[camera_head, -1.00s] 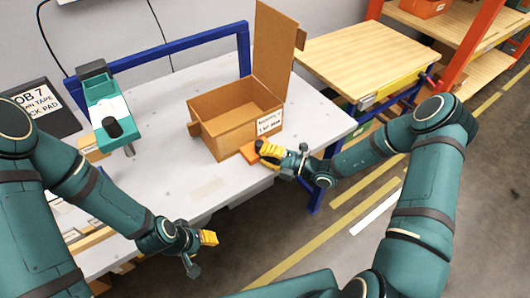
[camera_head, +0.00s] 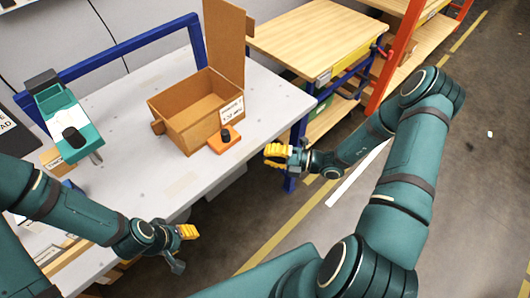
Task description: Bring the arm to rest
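My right gripper (camera_head: 277,154) is in the air off the right front edge of the grey table (camera_head: 120,140), to the right of an orange block with a black knob (camera_head: 226,140). It is apart from the block, and nothing shows in it. Its yellow fingertips look close together, but I cannot tell whether they are shut. My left gripper (camera_head: 182,247) is in front of the table's front edge, with one yellow fingertip and a dark part apart from it. It looks open and holds nothing that I can see.
An open cardboard box (camera_head: 190,125) stands on the table behind the orange block. A teal and white plotter device (camera_head: 68,128) stands at the left. A blue frame (camera_head: 130,60) runs along the back. A wooden-topped bench (camera_head: 310,38) stands at the right. The table's front middle is clear.

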